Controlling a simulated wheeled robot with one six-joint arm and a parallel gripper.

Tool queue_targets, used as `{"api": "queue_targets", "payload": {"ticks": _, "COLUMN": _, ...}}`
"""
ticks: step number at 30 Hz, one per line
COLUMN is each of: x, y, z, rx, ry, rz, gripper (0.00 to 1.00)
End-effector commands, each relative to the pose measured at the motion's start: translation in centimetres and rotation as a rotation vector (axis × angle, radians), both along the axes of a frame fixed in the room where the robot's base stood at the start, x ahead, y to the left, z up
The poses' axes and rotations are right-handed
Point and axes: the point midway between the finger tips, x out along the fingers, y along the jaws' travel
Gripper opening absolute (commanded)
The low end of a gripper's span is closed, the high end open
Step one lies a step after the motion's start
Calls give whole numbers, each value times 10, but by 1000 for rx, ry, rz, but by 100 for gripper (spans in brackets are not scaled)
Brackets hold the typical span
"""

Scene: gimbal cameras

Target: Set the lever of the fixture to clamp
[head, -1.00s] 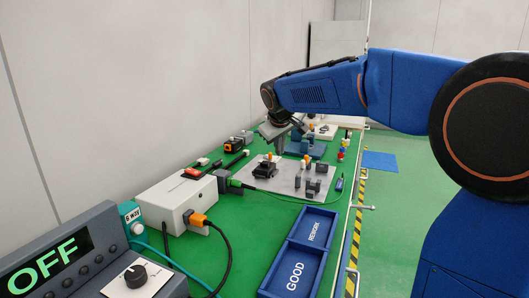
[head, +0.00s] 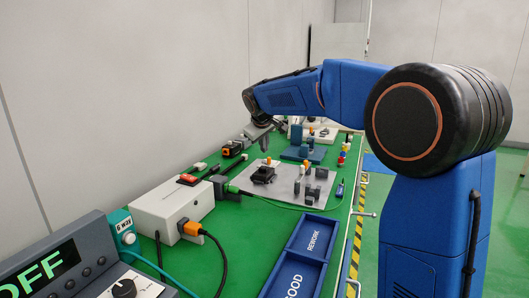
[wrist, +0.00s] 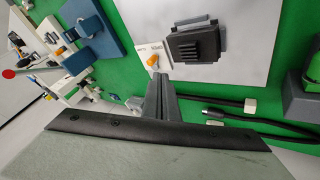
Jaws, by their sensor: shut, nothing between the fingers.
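The fixture is a black ribbed block (head: 263,174) on a pale plate, with a small orange-tipped lever (head: 268,161) beside it. In the wrist view the block (wrist: 195,43) is at the upper middle. The orange-tipped lever (wrist: 153,62) stands at the plate's edge, by small lettering I cannot read surely. My gripper (head: 265,146) hangs above the bench behind the fixture, apart from it. In the wrist view its shut, empty fingers (wrist: 160,88) show just below the lever's tip in the picture; I cannot tell the height gap.
A blue-based device (head: 303,154) with an orange knob stands beyond. A black cable (wrist: 232,122) lies near the fingers. A white box (head: 172,208) and blue trays (head: 310,238) stand nearer.

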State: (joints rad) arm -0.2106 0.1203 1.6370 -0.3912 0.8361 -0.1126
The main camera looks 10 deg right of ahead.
Motion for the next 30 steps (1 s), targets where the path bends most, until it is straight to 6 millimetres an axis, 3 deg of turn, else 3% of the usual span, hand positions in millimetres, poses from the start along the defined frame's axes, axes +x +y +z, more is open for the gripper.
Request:
{"api": "queue_targets", "payload": {"ticks": 15, "x": 44, "y": -13, "z": -62, "rx": -1, "ry": 3, "rz": -1, "gripper": 0}}
{"api": "queue_targets", "payload": {"ticks": 30, "x": 52, "y": -15, "z": -72, "rx": 0, "ry": 1, "rz": 0, "gripper": 0}}
